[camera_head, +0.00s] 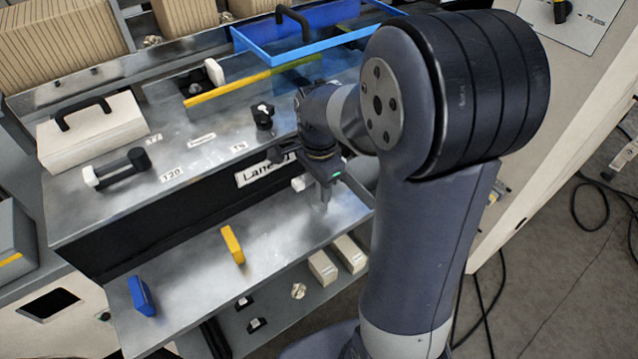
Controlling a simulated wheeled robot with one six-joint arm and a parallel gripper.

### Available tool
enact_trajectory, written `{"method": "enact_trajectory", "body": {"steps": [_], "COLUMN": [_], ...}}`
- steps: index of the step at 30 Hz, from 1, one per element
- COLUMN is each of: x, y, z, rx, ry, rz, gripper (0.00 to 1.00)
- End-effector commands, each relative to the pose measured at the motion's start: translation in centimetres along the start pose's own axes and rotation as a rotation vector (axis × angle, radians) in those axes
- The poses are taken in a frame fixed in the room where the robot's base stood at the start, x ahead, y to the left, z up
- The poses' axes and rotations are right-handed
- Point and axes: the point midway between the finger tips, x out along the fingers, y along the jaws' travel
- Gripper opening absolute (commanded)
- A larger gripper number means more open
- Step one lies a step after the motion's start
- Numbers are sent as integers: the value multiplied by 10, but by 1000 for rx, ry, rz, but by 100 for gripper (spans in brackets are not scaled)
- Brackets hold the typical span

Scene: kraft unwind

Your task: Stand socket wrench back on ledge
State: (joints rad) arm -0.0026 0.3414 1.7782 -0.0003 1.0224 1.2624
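I cannot pick out the socket wrench for certain. My gripper (318,178) is over the right end of the lower metal ledge (190,275), pointing down, partly hidden by my arm. A small grey, metallic upright shape (322,195) shows just under it; I cannot tell whether this is the wrench, a finger or a reflection. Whether the fingers are open or shut does not show clearly. A yellow block (232,245) stands on the ledge left of my gripper, and a blue block (141,296) stands near the ledge's left end.
The upper metal deck carries a black-and-white handle (118,168), a black knob (262,115), a pale box with a black handle (92,132) and a blue tray (300,42). Pale blocks (323,267) sit below the ledge. The ledge is clear between the yellow and blue blocks.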

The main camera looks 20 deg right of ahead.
Motion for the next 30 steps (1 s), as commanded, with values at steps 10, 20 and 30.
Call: {"method": "enact_trajectory", "body": {"steps": [10, 20, 30], "x": [-4, -63, -117], "y": [0, -1, 0], "z": [0, 0, 0], "rx": [0, 0, 0], "ry": [0, 2, 1], "rz": [-1, -7, -2], "gripper": [40, 40, 40]}}
